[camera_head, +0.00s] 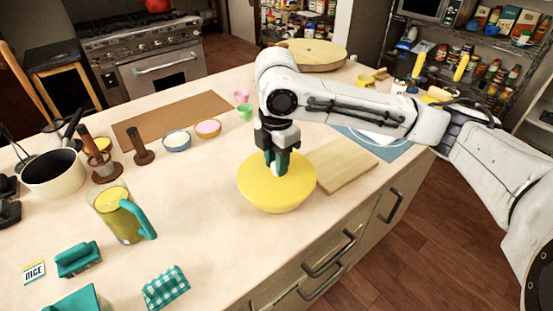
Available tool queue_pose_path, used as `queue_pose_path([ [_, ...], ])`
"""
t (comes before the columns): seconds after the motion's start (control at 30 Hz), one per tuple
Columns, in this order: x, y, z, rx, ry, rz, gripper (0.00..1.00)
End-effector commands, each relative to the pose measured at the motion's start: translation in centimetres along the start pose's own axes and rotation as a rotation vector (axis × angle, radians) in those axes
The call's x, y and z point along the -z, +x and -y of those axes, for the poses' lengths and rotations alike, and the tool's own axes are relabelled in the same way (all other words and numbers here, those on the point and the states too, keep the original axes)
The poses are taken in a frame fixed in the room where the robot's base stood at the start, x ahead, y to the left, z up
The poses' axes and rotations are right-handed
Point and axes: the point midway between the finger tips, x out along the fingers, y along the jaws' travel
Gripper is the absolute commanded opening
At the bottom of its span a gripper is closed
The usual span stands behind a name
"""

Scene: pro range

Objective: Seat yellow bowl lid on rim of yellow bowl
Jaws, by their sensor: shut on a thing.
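The yellow bowl (277,207) stands on the counter near its front edge, at the middle of the head view. The yellow bowl lid (252,179) is a flat yellow disc at the bowl's top. It looks roughly level and lined up with the rim, but I cannot tell whether it touches the rim all round. My gripper (276,170) points straight down over the middle of the lid and is shut on the lid's grip, which its fingers mostly hide. The inside of the bowl is hidden.
A wooden board (342,166) lies close to the bowl's right. A glass jug (121,214) with a teal handle stands to the left. A checkered cloth (165,288) lies at the front. Small bowls (177,141) stand behind left. Bare counter surrounds the bowl's left side.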

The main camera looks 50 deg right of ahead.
Motion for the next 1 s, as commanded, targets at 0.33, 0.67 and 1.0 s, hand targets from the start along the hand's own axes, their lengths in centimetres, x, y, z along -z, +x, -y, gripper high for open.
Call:
queue_pose_path([
  [0.33, 0.0, 0.11, -0.01, 0.0, 0.0, 0.0, 0.07],
  [0.67, -0.01, 0.46, -0.02, -0.001, 0.0, 0.0, 0.07],
  [1.0, -0.01, 0.43, -0.01, 0.0, 0.0, 0.0, 0.39],
])
